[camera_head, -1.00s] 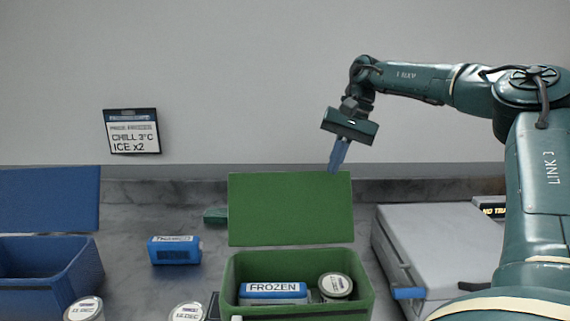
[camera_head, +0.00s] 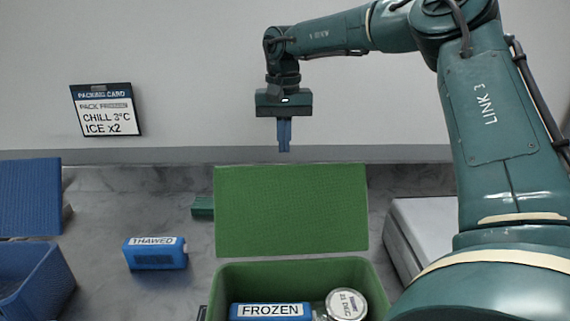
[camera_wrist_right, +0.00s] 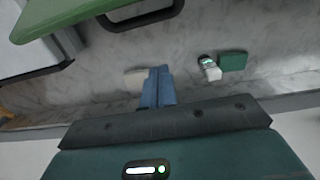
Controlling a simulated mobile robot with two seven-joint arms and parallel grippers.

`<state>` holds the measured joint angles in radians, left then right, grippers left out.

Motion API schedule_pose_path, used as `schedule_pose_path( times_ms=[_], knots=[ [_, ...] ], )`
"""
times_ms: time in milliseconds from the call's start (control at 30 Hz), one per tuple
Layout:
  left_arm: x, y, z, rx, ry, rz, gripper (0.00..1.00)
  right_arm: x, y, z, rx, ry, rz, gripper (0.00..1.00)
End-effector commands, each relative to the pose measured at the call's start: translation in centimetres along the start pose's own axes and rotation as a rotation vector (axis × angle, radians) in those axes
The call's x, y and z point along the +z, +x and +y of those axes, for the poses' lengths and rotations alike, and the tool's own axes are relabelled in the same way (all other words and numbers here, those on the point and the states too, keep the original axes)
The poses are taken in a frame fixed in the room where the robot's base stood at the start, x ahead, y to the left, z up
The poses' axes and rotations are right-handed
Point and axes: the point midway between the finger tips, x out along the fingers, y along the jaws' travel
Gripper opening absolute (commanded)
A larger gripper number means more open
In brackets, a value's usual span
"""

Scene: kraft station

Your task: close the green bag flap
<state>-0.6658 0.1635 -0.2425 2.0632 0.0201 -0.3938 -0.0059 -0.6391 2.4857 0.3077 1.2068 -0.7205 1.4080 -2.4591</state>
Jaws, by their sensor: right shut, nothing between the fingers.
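The green bag (camera_head: 372,272) is at the bottom centre of the head view. Its green flap (camera_head: 291,210) stands raised behind the opening. A FROZEN pack (camera_head: 270,311) and a round tin (camera_head: 346,304) lie inside the bag. My right gripper (camera_head: 284,150) is shut and empty, pointing down, and shows just above the flap's top edge in the head view. In the right wrist view its blue fingers (camera_wrist_right: 157,72) are together, with a green panel (camera_wrist_right: 60,14) at the upper left. My left gripper is not in view.
A blue bag (camera_head: 36,284) with a raised flap (camera_head: 30,198) is at the left. A THAWED pack (camera_head: 155,254) lies on the grey counter (camera_head: 105,205). A grey case (camera_head: 425,225) is at the right, partly behind my arm. A packing card (camera_head: 106,110) hangs on the wall.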

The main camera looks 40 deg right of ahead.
Motion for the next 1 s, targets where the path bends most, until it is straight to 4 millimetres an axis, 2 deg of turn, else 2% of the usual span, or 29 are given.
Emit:
schedule_pose_path(
  times_ms=[100, 267, 300, 600, 1000],
  knots=[
    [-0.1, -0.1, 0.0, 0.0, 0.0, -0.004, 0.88, 0.1, 2.7, 0.1, 0.003, 0.001, -0.004, 0.0],
    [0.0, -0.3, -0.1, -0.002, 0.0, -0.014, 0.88, 0.2, 5.8, 0.1, 0.001, 0.001, -0.003, 0.0],
    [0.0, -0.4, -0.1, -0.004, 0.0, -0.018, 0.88, 0.9, 5.0, 0.0, -0.002, -0.003, 0.001, 0.0],
    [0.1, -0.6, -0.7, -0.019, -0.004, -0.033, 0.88, 3.5, 4.2, 0.0, -0.001, 0.0, 0.001, 0.0],
    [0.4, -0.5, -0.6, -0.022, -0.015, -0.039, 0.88, 3.8, 4.2, 0.0, -0.001, 0.001, 0.0, 0.0]
  ],
)
